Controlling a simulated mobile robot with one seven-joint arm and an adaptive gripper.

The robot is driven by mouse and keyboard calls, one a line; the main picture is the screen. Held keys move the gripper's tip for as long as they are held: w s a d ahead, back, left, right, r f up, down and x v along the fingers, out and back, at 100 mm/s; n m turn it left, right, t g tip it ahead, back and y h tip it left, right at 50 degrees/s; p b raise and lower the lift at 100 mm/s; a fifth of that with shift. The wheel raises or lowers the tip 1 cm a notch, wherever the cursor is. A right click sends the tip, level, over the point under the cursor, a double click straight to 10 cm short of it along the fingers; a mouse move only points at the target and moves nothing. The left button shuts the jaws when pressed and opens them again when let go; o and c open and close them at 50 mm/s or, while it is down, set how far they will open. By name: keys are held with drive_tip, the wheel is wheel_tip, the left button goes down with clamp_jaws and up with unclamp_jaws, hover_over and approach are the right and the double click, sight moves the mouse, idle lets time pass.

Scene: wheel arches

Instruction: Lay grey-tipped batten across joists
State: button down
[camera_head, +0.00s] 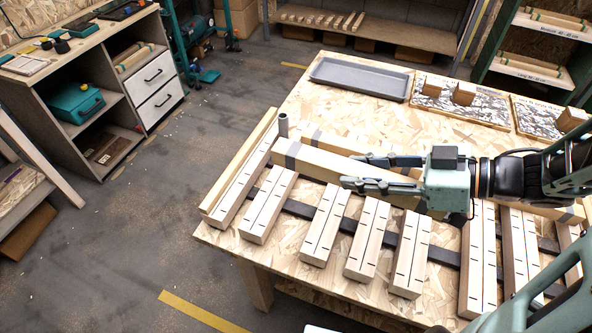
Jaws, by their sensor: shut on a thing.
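A pale wooden batten with a grey end (287,152) runs from the upper left towards the lower right under my gripper (362,172). My gripper's two fingers are shut on this batten, one on each side. The batten lies over or just above the far ends of the joists (322,225); I cannot tell whether it touches them. A second batten (340,143) with grey bands lies behind it, partly hidden by my gripper. The joists are pale, black-marked pairs in a row on the table. My gripper and arm hide some of them at the right.
Dark strips (300,209) run beneath the joists. A grey tray (360,77) and speckled boards with wooden blocks (463,94) lie at the back of the table (290,97).

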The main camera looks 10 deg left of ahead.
sight(325, 154)
drive_tip(key=shift+a+r, duration=0.1)
drive_tip(key=shift+a, duration=0.4)
drive_tip(key=shift+w+a, duration=0.1)
drive_tip(key=shift+a, duration=0.15)
drive_tip(key=w+a+f+b, duration=0.4)
drive_tip(key=w+a+f, duration=0.4)
drive_tip(key=f, duration=0.5)
drive_tip(key=shift+w+a, duration=0.4)
drive_tip(key=shift+w, duration=0.75)
drive_tip(key=shift+f, duration=0.6)
drive_tip(key=c, duration=1.5)
unclamp_jaws()
